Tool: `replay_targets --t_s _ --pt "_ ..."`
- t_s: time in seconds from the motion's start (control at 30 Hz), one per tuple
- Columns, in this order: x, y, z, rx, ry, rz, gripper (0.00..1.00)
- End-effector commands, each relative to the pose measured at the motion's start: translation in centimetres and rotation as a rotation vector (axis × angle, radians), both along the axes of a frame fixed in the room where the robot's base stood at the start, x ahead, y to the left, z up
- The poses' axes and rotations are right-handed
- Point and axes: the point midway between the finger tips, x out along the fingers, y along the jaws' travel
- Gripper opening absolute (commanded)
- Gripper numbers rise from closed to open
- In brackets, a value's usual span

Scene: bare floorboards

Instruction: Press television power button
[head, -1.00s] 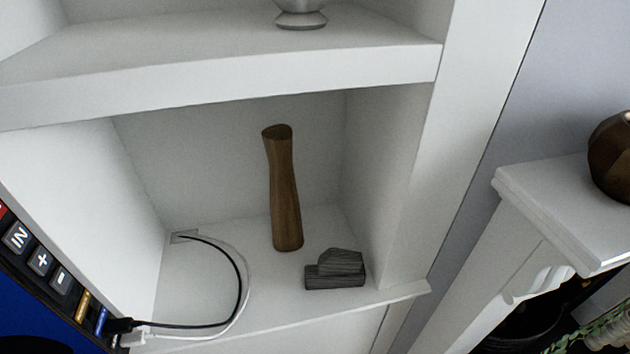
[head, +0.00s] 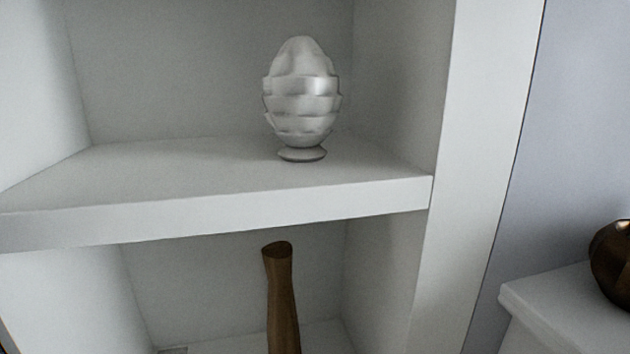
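The television's buttons are not in view now. Only a thin dark sliver (head: 5,343) shows at the bottom left corner of the head view, and I cannot tell from it what it is. The power button is not in view. My gripper is not in view.
A white shelf unit (head: 215,222) fills most of the view. A silver ribbed ornament (head: 301,98) stands on its upper shelf. A brown wooden vase (head: 281,300) stands in the compartment below. At right are a white ledge (head: 565,300) and a brown round pot (head: 611,262).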

Motion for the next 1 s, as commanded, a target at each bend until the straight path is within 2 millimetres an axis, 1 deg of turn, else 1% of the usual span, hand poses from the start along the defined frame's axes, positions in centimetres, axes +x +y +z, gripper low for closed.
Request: replay_targets --t_s 0.03,0.07,0.1,0.17,0.2,0.27,0.3,0.37,0.4,0.43,1.0 --pt "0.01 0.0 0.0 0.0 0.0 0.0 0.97" --pt "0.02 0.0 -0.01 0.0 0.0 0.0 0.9" --pt "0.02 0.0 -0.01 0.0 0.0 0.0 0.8" --pt "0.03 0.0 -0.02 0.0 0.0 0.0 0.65" --pt "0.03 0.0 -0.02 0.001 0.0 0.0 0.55" --pt "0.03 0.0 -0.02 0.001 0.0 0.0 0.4" --pt "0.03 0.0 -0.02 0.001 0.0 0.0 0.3" --pt "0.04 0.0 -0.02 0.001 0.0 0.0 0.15" --pt "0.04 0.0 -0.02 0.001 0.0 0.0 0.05" --pt "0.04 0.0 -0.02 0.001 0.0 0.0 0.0" --pt "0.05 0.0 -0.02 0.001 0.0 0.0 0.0"
